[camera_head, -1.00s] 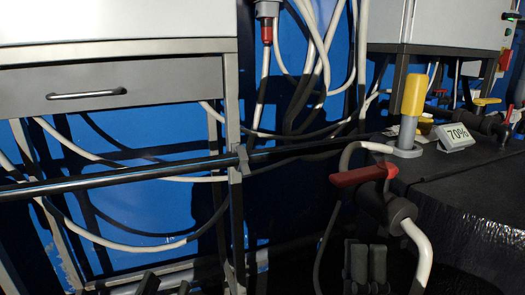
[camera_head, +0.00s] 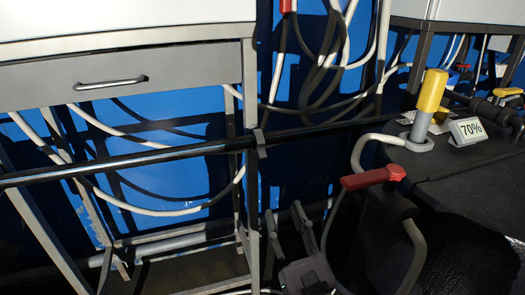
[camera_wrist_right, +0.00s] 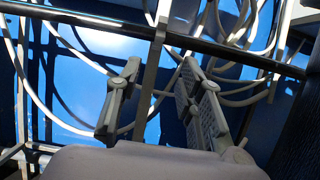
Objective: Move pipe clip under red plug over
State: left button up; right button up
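A small grey pipe clip (camera_head: 260,137) sits on the black horizontal pipe (camera_head: 150,157) where it crosses the upright metal post. The lower end of a red plug (camera_head: 288,5) shows at the top edge of the head view, above and slightly right of the clip. My right gripper (camera_head: 284,212) is below the clip, fingers pointing up and spread apart, with nothing between them. In the right wrist view its two fingers (camera_wrist_right: 157,82) stand open on either side of the post, below the pipe. I cannot tell its depth from the post. My left gripper is not in view.
A red-handled valve (camera_head: 372,178) with a bent pipe stands to the right. A yellow-topped fitting (camera_head: 431,92) and a 70% display (camera_head: 467,130) are on the dark bench. Loose white and dark cables (camera_head: 330,60) hang behind. A drawer (camera_head: 120,78) is at upper left.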

jog(key=p, duration=0.1)
send_near(262, 152)
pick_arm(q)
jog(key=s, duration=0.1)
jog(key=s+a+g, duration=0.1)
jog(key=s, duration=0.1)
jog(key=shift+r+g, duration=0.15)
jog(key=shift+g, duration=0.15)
pick_arm(e)
jog(key=x, duration=0.9)
jog(key=shift+w+a+f, duration=0.15)
jog(key=shift+w, duration=0.25)
jog(key=shift+c, duration=0.2)
grip_shut()
